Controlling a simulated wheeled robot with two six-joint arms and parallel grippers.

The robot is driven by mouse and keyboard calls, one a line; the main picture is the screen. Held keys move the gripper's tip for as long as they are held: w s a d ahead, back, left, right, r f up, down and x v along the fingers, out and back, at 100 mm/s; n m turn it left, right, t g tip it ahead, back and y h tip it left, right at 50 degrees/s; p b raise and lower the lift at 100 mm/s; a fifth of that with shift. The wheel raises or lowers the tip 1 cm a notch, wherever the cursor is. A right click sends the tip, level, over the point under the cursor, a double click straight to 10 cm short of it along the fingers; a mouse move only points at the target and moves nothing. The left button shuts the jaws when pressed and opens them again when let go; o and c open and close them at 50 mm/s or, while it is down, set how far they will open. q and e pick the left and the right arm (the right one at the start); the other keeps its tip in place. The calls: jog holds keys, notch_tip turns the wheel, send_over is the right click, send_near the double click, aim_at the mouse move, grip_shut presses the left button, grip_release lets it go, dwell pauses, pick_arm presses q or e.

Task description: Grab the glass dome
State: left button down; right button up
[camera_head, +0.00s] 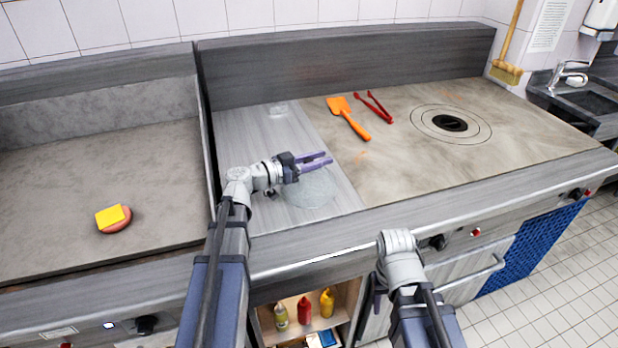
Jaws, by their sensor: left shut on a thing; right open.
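The glass dome (308,190) is a clear, faint round shape on the smooth grey strip in the middle of the counter. My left gripper (318,161) reaches over it from the left, with its purple fingers at the dome's top. It is shut on the dome, though the exact contact is too faint to see. I cannot tell whether the dome rests on the surface or is slightly raised. My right arm is at the counter's front edge, and its fingers do not show.
An orange spatula (349,118) and red tongs (374,106) lie behind on the griddle. A small clear object (278,109) stands at the back of the strip. A yellow-topped pink patty (114,218) lies on the left griddle. A round burner opening (449,123) is at right.

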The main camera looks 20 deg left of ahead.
pick_arm(q)
jog(key=shift+r, duration=0.1)
notch_tip(320, 180, up, 10)
jog(key=p, duration=1)
